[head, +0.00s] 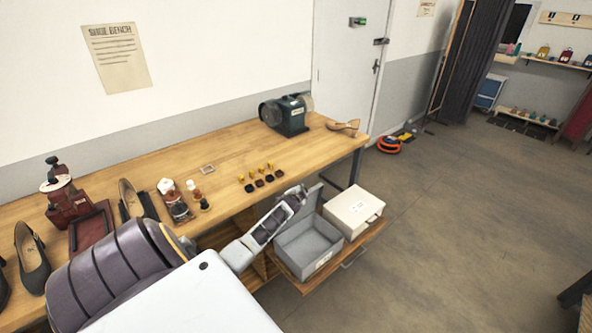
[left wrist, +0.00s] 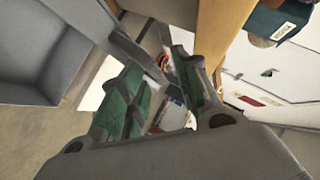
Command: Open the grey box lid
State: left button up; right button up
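The grey box (head: 318,262) stands on a pulled-out wooden shelf under the bench, and its inside shows from above. Its grey lid (head: 329,193) is raised at the back, on the bench side, and partly hidden by my left arm. My left gripper (head: 300,191) is at the back left of the box, close to the raised lid. In the left wrist view its two green-padded fingers (left wrist: 160,92) stand apart, with nothing clearly held between them. The box's grey inside (left wrist: 40,45) fills the upper left there. I cannot tell whether a finger touches the lid. My right gripper is out of view.
A cream box (head: 352,211), closed, stands right of the grey box on the shelf (head: 352,252). The workbench (head: 225,155) holds shoes, small bottles and a grinder (head: 285,115). Open floor (head: 450,215) lies to the right.

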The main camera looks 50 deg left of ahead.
pick_arm(q)
jog(key=v, duration=1.1)
jog(key=shift+r, duration=0.2)
dwell(0.5)
dwell(0.4)
